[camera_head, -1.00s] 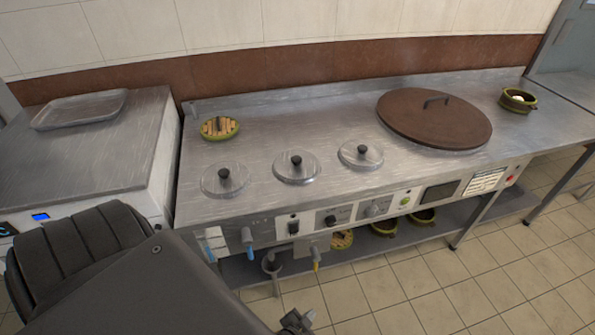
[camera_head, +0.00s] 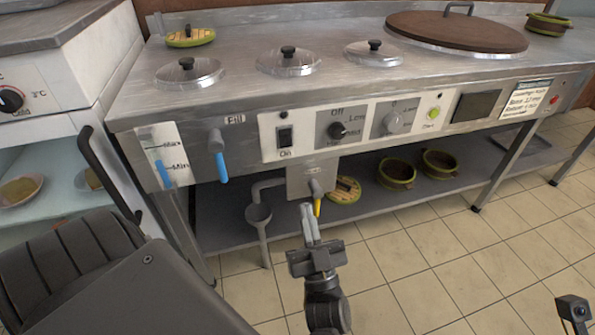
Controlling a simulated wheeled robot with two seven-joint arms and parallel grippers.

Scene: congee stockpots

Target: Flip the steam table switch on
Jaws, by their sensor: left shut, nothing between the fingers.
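The steam table (camera_head: 240,95) is a steel counter with a control panel along its front. Its switch (camera_head: 285,137) is a black rocker on a white plate, with "On" printed below it. I cannot tell which way it is tipped. My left gripper (camera_head: 308,215) is shut and empty, pointing up toward the panel. In the picture it is below the switch and slightly right of it, and does not touch it. A dark part at the bottom right corner seems to belong to my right gripper (camera_head: 573,308); its fingers cannot be made out.
Right of the switch are a black knob (camera_head: 338,130), a grey knob (camera_head: 392,122) and a green button (camera_head: 433,113). A blue-handled tap (camera_head: 218,155) is to its left. A yellow-tipped drain valve (camera_head: 316,192) and a lower shelf (camera_head: 225,215) are underneath. Lidded wells are on top.

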